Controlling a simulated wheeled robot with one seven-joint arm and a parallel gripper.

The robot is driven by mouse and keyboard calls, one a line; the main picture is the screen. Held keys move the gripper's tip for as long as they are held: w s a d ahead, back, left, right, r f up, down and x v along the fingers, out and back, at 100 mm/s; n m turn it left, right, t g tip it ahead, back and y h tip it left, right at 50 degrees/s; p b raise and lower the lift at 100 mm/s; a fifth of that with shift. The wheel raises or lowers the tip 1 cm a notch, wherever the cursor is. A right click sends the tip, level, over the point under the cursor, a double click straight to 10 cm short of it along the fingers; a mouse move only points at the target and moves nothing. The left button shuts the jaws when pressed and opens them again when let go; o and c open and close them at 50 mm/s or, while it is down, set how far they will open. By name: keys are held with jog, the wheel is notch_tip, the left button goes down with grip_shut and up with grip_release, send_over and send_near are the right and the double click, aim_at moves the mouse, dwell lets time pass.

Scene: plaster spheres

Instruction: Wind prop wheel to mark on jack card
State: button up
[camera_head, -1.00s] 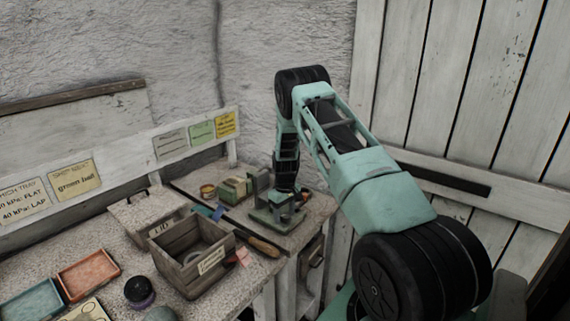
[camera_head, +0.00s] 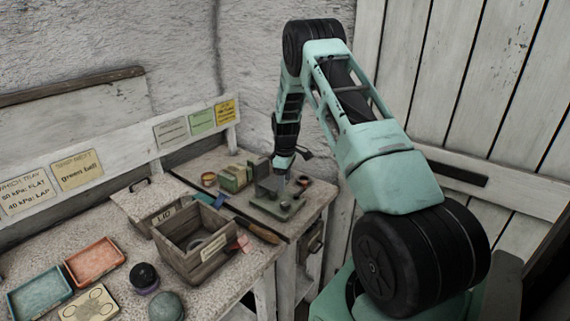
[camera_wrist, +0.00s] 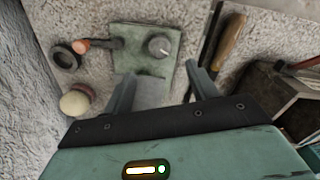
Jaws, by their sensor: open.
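A grey-green fixture (camera_head: 278,204) with a flat base plate stands on the bench's far right corner. In the wrist view its plate (camera_wrist: 140,40) carries a round grey knob (camera_wrist: 160,46) with a pale pointer mark, which looks like the prop wheel. An orange-ended handle (camera_wrist: 82,46) sticks out at its left. My gripper (camera_wrist: 162,88) is open and empty, its fingers apart and pointing at the near edge of the plate; in the head view it hangs above the fixture (camera_head: 284,172). A yellow card (camera_head: 226,111) on the back rail may be the jack card; its text is too small to read.
A wooden crate (camera_head: 187,262), a lidded box (camera_head: 150,203) and a wooden-handled tool (camera_head: 257,231) lie left of the fixture. Red (camera_head: 95,259) and blue (camera_head: 38,297) trays are farther left. Plaster wall and plank wall close in behind and at right.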

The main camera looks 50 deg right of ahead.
notch_tip(320, 180, up, 8)
jog(key=b, duration=0.2)
jog(key=shift+s, duration=0.1)
dwell(0.3)
